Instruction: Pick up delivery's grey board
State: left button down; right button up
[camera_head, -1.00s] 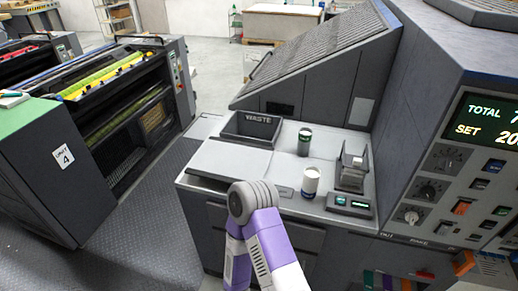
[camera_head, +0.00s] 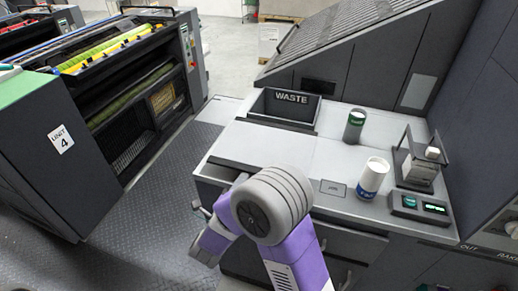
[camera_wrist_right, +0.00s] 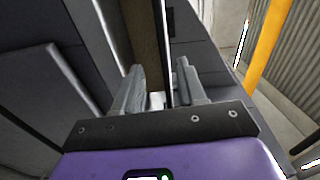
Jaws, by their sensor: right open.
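I cannot pick out a grey board marked as delivery's in these views. My purple and grey right arm rises in the head view, and its hand is low beside the counter's left front corner, with the gripper (camera_head: 203,210) small and partly hidden. In the right wrist view my right gripper (camera_wrist_right: 158,85) is open, its two grey fingers apart. A brownish upright panel (camera_wrist_right: 145,45) and a dark edge show beyond and between the fingers; I cannot tell whether they touch. My left gripper is not in view.
Unit 4 (camera_head: 62,150) stands at left. Floor (camera_head: 150,225) between them is clear. A yellow bar (camera_wrist_right: 270,40) shows in the wrist view.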

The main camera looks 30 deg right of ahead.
aim_at(254, 168)
jog(key=shift+s+d+r+m+h, duration=0.1)
jog(key=shift+d+r+m+h, duration=0.1)
jog(key=shift+r+m+h, duration=0.25)
jog(key=x, duration=0.5)
jog(key=b+x, duration=0.1)
jog(key=x, duration=0.1)
jog(key=shift+d+f, duration=0.2)
jog(key=shift+f, duration=0.15)
grip_shut()
